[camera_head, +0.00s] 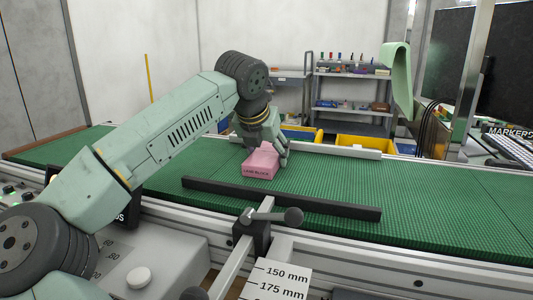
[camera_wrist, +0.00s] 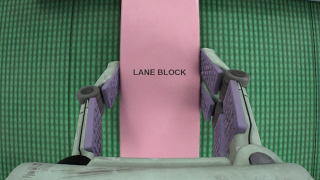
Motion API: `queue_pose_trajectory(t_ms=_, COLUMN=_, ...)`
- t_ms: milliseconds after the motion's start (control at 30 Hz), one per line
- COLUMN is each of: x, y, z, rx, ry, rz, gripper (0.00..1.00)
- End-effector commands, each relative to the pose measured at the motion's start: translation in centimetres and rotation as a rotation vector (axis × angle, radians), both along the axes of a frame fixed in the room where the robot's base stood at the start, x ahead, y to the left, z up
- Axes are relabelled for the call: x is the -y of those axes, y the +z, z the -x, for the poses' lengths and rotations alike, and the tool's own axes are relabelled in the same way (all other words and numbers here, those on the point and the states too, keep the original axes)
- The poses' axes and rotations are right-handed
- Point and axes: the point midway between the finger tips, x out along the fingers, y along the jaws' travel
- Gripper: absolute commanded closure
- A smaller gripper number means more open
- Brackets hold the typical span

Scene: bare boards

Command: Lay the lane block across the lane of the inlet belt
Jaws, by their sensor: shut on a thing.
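The pink lane block (camera_head: 260,162), printed "LANE BLOCK", is at the green inlet belt (camera_head: 430,210). My gripper (camera_head: 269,145) is over the belt and shut on the block. In the wrist view the block (camera_wrist: 160,100) runs lengthwise up the picture between the two purple-padded fingers of my gripper (camera_wrist: 160,95). Green belt shows on both sides of it. A dark guide bar (camera_head: 290,200) lies along the belt in front of the block. I cannot tell whether the block touches the belt or is held just above it.
A black clamp with a knob (camera_head: 293,216) stands at the belt's near edge, by a white scale plate (camera_head: 275,282) marked 150 mm and 175 mm. A pale rail piece (camera_head: 345,152) and yellow bins (camera_head: 367,143) are at the far side. The belt to the right is clear.

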Motion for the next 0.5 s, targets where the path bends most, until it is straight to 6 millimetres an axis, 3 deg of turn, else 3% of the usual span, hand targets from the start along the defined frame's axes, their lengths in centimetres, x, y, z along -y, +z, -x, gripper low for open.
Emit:
queue_pose_trajectory(t_ms=33, x=-0.06, y=-1.17, z=0.24, rx=-0.024, ry=-0.004, rz=-0.012, gripper=0.41)
queue_pose_trajectory(t_ms=300, x=-0.07, y=-1.28, z=0.31, rx=-0.027, ry=-0.007, rz=-0.014, gripper=0.23)
queue_pose_trajectory(t_ms=500, x=-0.11, y=-1.15, z=0.28, rx=-0.025, ry=-0.004, rz=-0.013, gripper=0.22)
